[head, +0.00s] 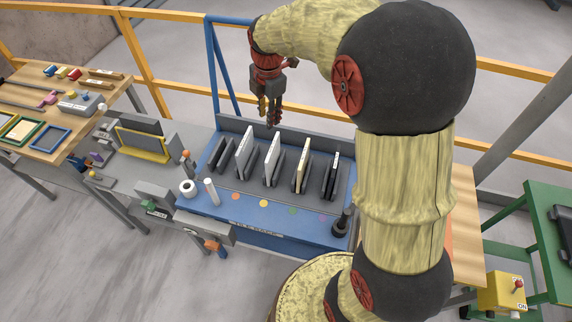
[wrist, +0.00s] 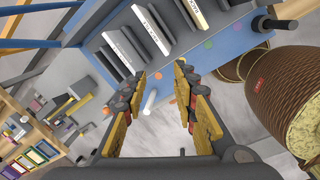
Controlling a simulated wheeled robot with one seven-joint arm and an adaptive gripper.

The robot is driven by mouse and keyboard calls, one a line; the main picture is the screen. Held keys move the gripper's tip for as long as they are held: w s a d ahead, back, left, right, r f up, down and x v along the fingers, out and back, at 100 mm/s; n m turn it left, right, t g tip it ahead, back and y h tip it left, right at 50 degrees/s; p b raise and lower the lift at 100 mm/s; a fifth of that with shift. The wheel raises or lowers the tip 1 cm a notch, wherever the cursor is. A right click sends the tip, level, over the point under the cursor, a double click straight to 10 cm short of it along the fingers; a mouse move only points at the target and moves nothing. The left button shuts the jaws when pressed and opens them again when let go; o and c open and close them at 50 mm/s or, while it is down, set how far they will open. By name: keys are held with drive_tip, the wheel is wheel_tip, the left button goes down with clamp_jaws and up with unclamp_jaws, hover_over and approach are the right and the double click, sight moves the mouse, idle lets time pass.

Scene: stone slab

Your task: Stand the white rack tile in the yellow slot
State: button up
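My gripper (head: 268,112) hangs above the back of the rack (head: 225,185). In the wrist view its fingers (wrist: 160,97) are spread apart with nothing between them. Two pale tiles stand upright in the rack: the left one (head: 243,152) and the middle one (head: 272,158); I cannot tell for sure which is the white rack tile. A cream tile (head: 301,164) and a black tile (head: 332,174) stand further right. A yellow dot (head: 264,203) lies on the blue front ledge, in line with the row of slots.
Orange (head: 235,196), green (head: 292,210) and purple (head: 322,217) dots also mark the ledge. A white cylinder (head: 211,192) and a white roll (head: 188,188) stand at its left, a black holder (head: 341,223) at its right. A blue frame (head: 213,70) rises behind.

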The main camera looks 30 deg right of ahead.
drive_tip(key=s+a+r+m+t, duration=0.2)
drive_tip(key=s+a+r+m, duration=0.3)
drive_tip(key=s+r+m, duration=0.65)
drive_tip(key=s+a+f+m+t, duration=0.1)
drive_tip(key=s+a+m+t, duration=0.1)
drive_tip(key=s+m, duration=0.7)
drive_tip(key=s+a, duration=0.1)
drive_tip(key=s, duration=0.4)
drive_tip(key=shift+s+a+f, duration=0.2)
drive_tip(key=shift+s+f, duration=0.1)
drive_tip(key=shift+s, duration=0.05)
wheel_tip(320, 180, down, 10)
drive_tip(key=b, duration=0.9)
drive_tip(key=shift+r+b, duration=0.2)
drive_tip(key=shift+b, duration=0.1)
